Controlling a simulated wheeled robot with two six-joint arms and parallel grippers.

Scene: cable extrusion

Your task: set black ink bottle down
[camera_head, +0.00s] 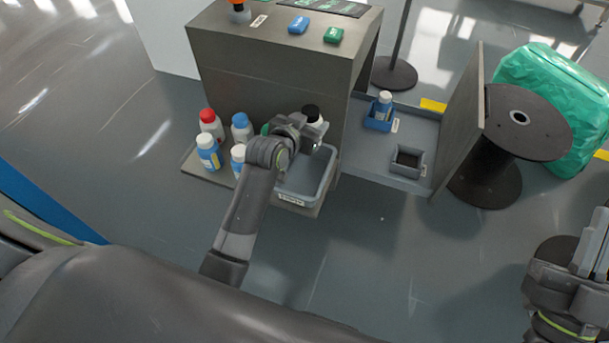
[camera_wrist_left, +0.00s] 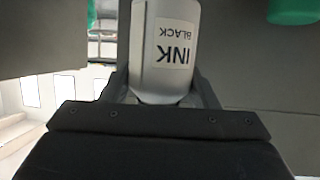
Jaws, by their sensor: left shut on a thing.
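The black ink bottle (camera_head: 312,116), a white bottle with a black cap, shows beyond my left wrist at the front of the grey cabinet. My left gripper (camera_head: 308,135) is shut on it. In the left wrist view the bottle (camera_wrist_left: 165,45) sits between the two fingers, its "INK BLACK" label upside down in the picture. The bottle is by the back of the grey tray (camera_head: 287,198); its base is hidden, so I cannot tell whether it touches anything. My right gripper (camera_head: 592,262) is partly in view at the right edge, away from the bottles; its fingers are unclear.
Several bottles stand left of my left wrist, among them a red-capped one (camera_head: 210,124) and a blue-capped one (camera_head: 241,128). The grey cabinet (camera_head: 265,65) rises behind. On the right are a blue holder (camera_head: 379,121), a small dark bin (camera_head: 408,160) and a large spool (camera_head: 520,125).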

